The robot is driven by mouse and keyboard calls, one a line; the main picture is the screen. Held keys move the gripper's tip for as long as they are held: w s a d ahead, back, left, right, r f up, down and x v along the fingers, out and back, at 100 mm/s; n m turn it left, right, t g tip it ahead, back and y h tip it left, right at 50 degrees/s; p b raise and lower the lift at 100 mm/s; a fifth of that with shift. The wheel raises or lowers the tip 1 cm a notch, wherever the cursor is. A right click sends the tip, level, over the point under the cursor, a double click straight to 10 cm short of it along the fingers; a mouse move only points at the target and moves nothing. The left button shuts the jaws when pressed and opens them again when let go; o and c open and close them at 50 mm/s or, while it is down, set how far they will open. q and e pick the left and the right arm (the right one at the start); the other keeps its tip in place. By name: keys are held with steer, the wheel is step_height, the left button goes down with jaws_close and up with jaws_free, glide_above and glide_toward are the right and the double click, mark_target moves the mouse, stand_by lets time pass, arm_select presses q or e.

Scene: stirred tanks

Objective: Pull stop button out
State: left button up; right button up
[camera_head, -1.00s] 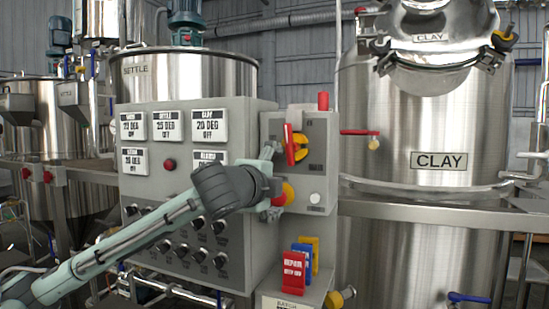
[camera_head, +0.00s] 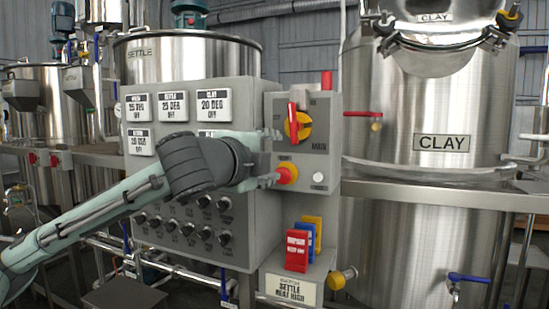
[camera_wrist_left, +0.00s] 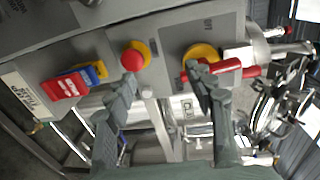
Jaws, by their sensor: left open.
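The stop button is a red mushroom knob on a yellow ring (camera_head: 287,173), on the narrow grey panel right of the main control box. It also shows in the left wrist view (camera_wrist_left: 132,60). My left gripper (camera_head: 266,160) is open and empty in front of this panel, at its left side. In the left wrist view the gap between its fingertips (camera_wrist_left: 160,78) lies between the button and the main switch. One fingertip is just below the button there; I cannot tell whether they touch. My right gripper is not in view.
The red-handled main switch on a yellow disc (camera_head: 305,125) sits above the button. A white button (camera_head: 318,177) is to its right. Red, blue and yellow tags (camera_head: 297,250) hang below. The steel CLAY tank (camera_head: 420,110) stands at the right, with a railing before it.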

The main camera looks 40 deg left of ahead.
arm_select(q)
steer(key=shift+b+v, duration=0.35)
steer(key=shift+v, duration=1)
steer(key=shift+f, duration=0.2)
